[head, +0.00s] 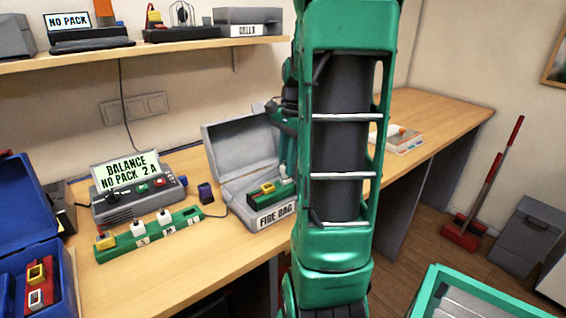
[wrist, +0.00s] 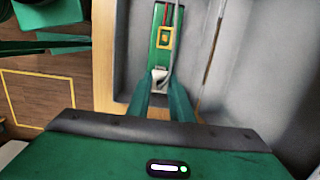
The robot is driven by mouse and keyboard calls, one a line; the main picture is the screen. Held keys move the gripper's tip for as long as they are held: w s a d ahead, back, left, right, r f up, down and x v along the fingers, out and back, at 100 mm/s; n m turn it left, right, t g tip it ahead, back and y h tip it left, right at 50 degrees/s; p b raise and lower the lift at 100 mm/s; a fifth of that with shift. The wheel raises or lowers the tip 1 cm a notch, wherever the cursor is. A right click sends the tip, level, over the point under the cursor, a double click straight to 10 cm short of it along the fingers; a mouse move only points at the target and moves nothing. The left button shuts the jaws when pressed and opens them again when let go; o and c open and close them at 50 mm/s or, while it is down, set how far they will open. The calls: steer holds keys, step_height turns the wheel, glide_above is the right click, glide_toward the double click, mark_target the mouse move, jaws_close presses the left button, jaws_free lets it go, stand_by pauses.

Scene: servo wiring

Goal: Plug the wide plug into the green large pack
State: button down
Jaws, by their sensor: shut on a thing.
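The green large pack (head: 268,194) lies inside the open grey fire bag box (head: 240,165). It has a yellow socket piece, and the pack also shows in the wrist view (wrist: 158,56) with its yellow frame (wrist: 165,38). My gripper (wrist: 160,88) is shut on a small white plug (wrist: 159,76), which I take for the wide plug. The plug is at the near end of the pack. Whether it is seated or only touching cannot be told. In the head view my arm hides most of the gripper and the plug.
A charger reading "BALANCE NO PACK 2 A" (head: 135,190) stands left of the box. In front of it a green strip (head: 180,228) carries yellow and white plugs. A blue case (head: 30,235) is at the far left. Box walls stand close around my fingers.

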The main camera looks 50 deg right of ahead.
steer(key=shift+f, duration=0.85)
steer(key=c, duration=1.5)
jaws_free()
steer(key=r, duration=0.3)
steer(key=d+r, duration=0.1)
steer(key=r, duration=0.6)
steer(key=shift+s+d+r, duration=0.1)
steer(key=shift+d+r, duration=0.05)
steer(key=shift+r, duration=0.15)
steer(key=s+a+f+n, duration=0.3)
steer(key=s+a+n, duration=0.1)
steer(key=a, duration=0.2)
steer(key=s+a+f+n, duration=0.4)
steer(key=s+a+n, duration=0.1)
steer(key=a, duration=0.1)
steer(key=s+a+f+n+h, duration=0.1)
steer(key=s+a+f+n, duration=0.2)
steer(key=s+a+n, duration=0.1)
steer(key=shift+s+a+f+n, duration=0.15)
steer(key=shift+a+n, duration=0.2)
steer(key=shift+a, duration=0.2)
steer(key=shift+s+a+f+n, duration=0.15)
steer(key=shift+a+n, duration=0.2)
steer(key=shift+a, duration=0.2)
